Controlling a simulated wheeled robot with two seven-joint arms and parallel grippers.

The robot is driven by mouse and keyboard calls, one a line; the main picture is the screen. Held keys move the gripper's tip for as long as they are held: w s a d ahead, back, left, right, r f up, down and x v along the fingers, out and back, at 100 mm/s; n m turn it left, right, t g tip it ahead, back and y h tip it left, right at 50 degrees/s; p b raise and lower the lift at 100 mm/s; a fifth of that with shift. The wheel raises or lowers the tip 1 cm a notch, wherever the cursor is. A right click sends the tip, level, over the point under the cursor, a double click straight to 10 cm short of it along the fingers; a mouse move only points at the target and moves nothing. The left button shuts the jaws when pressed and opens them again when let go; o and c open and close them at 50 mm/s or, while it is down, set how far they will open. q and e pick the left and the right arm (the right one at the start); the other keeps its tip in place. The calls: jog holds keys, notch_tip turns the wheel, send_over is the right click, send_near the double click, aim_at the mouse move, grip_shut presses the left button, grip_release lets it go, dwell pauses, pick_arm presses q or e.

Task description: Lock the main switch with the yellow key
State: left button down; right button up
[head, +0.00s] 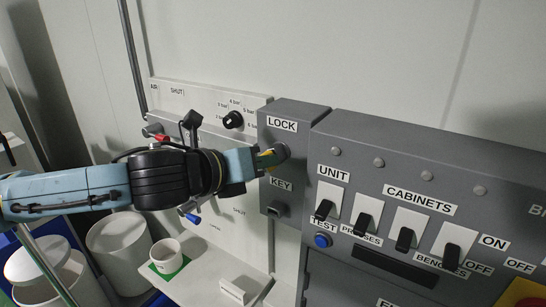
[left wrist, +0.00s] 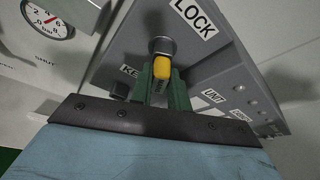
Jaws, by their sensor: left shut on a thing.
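My left gripper (head: 264,163) is shut on the yellow key (head: 268,157) in front of the lock (head: 281,151) on the grey panel. In the left wrist view the yellow key head (left wrist: 161,67) sits between the green fingers, right at the round metal lock (left wrist: 161,47). The key's shaft is hidden, so I cannot tell how deep it is in the lock. The LOCK label (head: 282,125) is above the lock. The KEY label (head: 282,184) and a small dark holder (head: 276,209) are below. My right gripper does not show.
The grey panel (head: 420,150) carries several black switches and a blue button (head: 322,240) to the right. A white air panel (head: 195,98) with a black knob (head: 232,120) is behind my left arm. A white cup (head: 166,254) stands on a green mat below, beside white bins (head: 118,243).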

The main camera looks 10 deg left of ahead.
pick_arm(q)
jog(key=shift+m+y, duration=0.4)
jog(key=shift+m, duration=0.1)
jog(key=m+y, duration=0.1)
jog(key=m, duration=0.2)
jog(key=shift+d+r+t+y, duration=0.1)
jog(key=shift+d+t+y, duration=0.05)
jog(key=shift+t+y, duration=0.25)
jog(key=shift+r, duration=0.2)
dwell(1.3)
jog(key=c, duration=1.7)
grip_release()
jog(key=shift+c, duration=0.2)
jog(key=o, duration=0.5)
jog(key=shift+w+d+f, duration=0.1)
jog(key=shift+w+f, duration=0.05)
jog(key=shift+w, duration=0.1)
jog(key=shift+s, duration=0.1)
